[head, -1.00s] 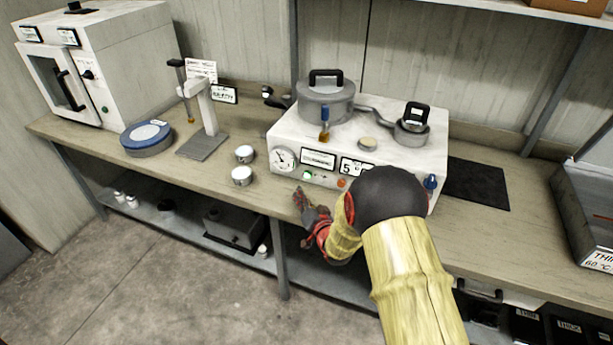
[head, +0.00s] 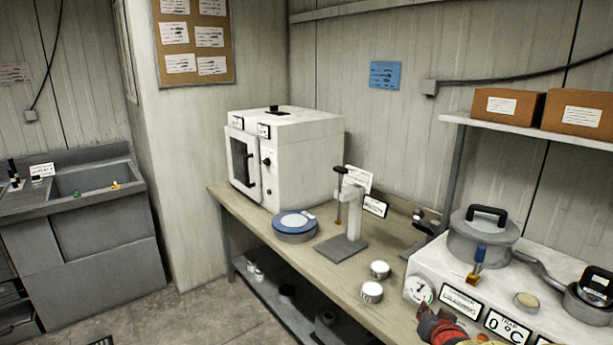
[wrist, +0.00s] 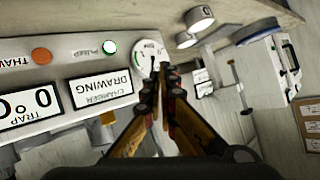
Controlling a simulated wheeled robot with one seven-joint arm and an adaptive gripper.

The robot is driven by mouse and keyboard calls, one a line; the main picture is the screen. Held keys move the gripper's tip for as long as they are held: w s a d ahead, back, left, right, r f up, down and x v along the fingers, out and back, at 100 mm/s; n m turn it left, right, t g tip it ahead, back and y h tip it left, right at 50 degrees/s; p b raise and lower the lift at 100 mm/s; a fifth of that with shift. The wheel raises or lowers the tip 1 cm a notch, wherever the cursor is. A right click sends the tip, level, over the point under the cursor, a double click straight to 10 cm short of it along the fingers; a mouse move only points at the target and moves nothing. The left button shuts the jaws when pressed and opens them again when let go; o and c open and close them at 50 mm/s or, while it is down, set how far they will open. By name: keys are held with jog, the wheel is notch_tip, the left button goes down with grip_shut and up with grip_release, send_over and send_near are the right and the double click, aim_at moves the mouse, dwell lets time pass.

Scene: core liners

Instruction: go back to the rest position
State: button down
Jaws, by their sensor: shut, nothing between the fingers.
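My gripper (wrist: 160,72) is shut and empty in the wrist view, its fingertips together in front of the round dial gauge (wrist: 148,50) of the white apparatus. In the head view my gripper (head: 432,322) shows only in part at the bottom edge, in front of the apparatus (head: 420,268), and the rest of the arm is cut off. The apparatus carries a lidded grey pot (head: 482,240) and a display reading 0 °C (head: 508,327). In the wrist view the display (wrist: 30,105) appears upside down. Whether the fingers touch the gauge I cannot tell.
Two small white tins (head: 372,292) stand on the bench left of the apparatus. Behind them are a stand (head: 345,245), a blue-topped round device (head: 295,226) and a white oven (head: 300,160). A grey sink (head: 95,190) is at the left. Open floor (head: 190,315) lies before the bench.

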jog(key=s+a+r+n+g, duration=0.1)
jog(key=s+a+r+g, duration=0.1)
jog(key=s+a+r, duration=0.3)
jog(key=s+a+r+n+g, duration=0.1)
jog(key=s+r, duration=0.1)
jog(key=s, duration=0.5)
jog(key=s+a+r+n+g+y, duration=0.1)
jog(key=s+a, duration=0.2)
jog(key=s, duration=0.7)
jog(key=s+a+n+g+y, duration=0.1)
jog(key=s+a, duration=0.3)
jog(key=s, duration=0.6)
jog(key=shift+s+r+n+g, duration=0.35)
jog(key=shift+r+n+g, duration=0.05)
jog(key=shift+n+g, duration=0.4)
